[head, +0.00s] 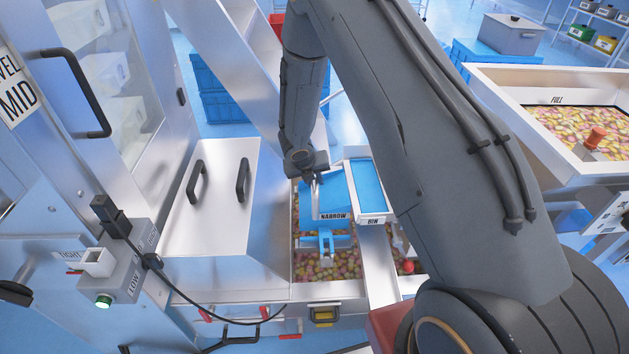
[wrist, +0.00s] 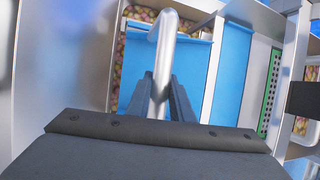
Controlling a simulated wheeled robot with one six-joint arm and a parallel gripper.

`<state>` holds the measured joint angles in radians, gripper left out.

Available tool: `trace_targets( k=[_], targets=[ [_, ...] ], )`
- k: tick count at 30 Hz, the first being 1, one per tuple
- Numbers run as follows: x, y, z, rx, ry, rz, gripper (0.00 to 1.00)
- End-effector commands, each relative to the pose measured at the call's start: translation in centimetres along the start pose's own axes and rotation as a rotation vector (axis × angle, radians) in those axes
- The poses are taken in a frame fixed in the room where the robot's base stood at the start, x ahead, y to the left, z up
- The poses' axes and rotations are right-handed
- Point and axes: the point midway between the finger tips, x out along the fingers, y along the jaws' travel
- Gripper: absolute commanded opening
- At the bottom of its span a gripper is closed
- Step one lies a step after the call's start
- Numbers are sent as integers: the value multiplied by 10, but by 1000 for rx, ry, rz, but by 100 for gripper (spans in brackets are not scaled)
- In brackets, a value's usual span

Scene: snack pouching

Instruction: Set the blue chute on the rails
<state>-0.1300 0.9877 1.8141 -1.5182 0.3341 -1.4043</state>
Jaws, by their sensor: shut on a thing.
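The blue chute (head: 338,190) has a metal frame and a label reading NARROW. It is over the snack-filled trough at the centre of the head view, with a small blue spout (head: 326,243) at its near end. My gripper (head: 312,180) is at its far left edge. In the wrist view, my gripper (wrist: 165,82) is shut on the chute's silver bar handle (wrist: 162,50), with the chute's blue floor (wrist: 190,72) behind it. I cannot tell whether the chute touches the trough's metal rails (head: 330,289) or hangs just above them.
A blue panel labelled BIN (head: 372,186) adjoins the chute on the right. A steel lid with two black handles (head: 218,190) is on the left. A grey control box (head: 120,268) stands front left. A full snack hopper (head: 505,92) is at right, behind my arm.

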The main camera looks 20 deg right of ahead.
Motion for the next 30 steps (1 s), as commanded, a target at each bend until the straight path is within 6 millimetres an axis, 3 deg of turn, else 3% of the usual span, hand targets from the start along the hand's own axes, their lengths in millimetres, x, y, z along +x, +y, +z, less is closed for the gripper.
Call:
trace_targets(
  k=[30],
  targets=[
    [10,3,-2,0,-4,0,0]
  ],
)
